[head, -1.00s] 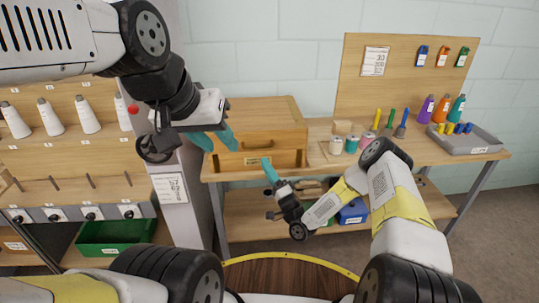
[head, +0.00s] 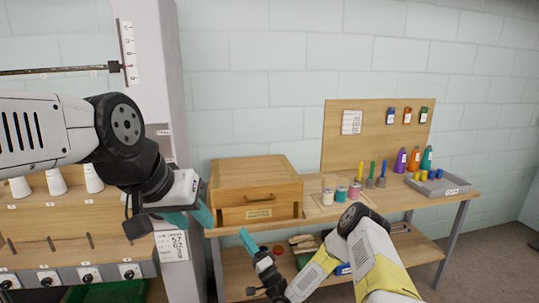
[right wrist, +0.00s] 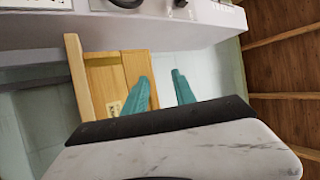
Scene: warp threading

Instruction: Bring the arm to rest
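My left gripper (head: 193,217) has teal fingers and hangs at the left, in front of the grey post and beside the wooden box. Its two fingers show apart, with nothing seen between them. My right gripper (right wrist: 161,82) shows two teal fingers apart and empty in the right wrist view. In the head view only one of its fingers stands out clearly, low in front of the bench and below the box. The right forearm reaches up from the lower right, and the left arm comes in high from the left.
A wooden box (head: 232,190) sits on the workbench (head: 400,199) near its left end. Spools (head: 341,195), upright coloured tools, bottles and a grey tray (head: 440,186) stand farther right. A rack with white cones (head: 56,182) is at the left, beside the grey post (head: 145,65).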

